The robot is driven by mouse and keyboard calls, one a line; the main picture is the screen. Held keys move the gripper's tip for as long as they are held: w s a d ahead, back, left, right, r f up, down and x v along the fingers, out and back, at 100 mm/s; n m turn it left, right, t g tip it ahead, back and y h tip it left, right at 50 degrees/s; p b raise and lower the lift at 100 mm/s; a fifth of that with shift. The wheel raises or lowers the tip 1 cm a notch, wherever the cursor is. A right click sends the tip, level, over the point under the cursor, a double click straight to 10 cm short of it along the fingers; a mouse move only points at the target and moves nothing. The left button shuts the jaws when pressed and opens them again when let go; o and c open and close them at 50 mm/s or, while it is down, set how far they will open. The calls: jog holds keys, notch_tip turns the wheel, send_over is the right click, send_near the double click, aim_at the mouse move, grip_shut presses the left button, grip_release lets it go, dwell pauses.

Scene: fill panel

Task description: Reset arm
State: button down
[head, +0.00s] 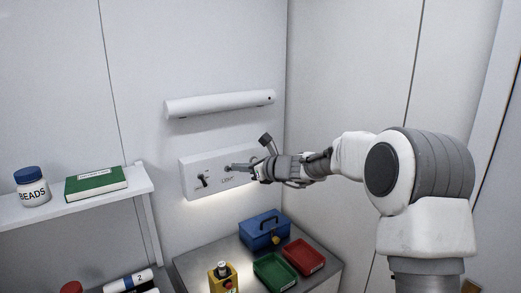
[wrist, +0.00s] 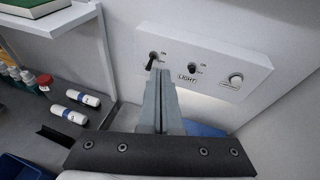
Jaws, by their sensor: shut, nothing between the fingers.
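My arm reaches from the right side of the head view to a white wall panel (head: 191,172). My gripper (head: 229,168) is shut and empty, with its fingers in front of the panel. In the wrist view the closed fingers (wrist: 158,76) point at the panel (wrist: 222,42), just below its left toggle switch (wrist: 151,62). I cannot tell whether they touch it. A middle toggle (wrist: 192,67) sits above the word LIGHT, and a pale round knob or button (wrist: 236,78) is at the right. The fingers partly cover the panel's left end.
A white bar (head: 220,103) is above the panel. A shelf (head: 70,213) at left holds a beads jar (head: 32,187) and green book (head: 96,184).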

jog(key=s+d+r+n+g+h, duration=0.2)
jog(key=s+n, duration=0.5)
jog(key=s, duration=0.3)
jog(key=s+d+r+n+g+h, duration=0.1)
jog(key=s+d+r+n, duration=0.1)
jog(key=s+n, duration=0.6)
jog(key=s+d+f+n+h, duration=0.2)
jog(key=s+d, duration=0.3)
jog(key=s, duration=0.3)
jog(key=s+d+f+n+h, duration=0.2)
jog(key=s+d+n, duration=0.3)
jog(key=s, duration=0.4)
jog(key=s+d+f+n+g+h, duration=0.1)
jog(key=s+d+f+n+h, duration=0.1)
jog(key=s+d, duration=0.5)
jog(key=shift+s+n+h+b, duration=0.45)
jog(key=shift+s+n+h, duration=0.45)
jog(key=shift+s, duration=0.35)
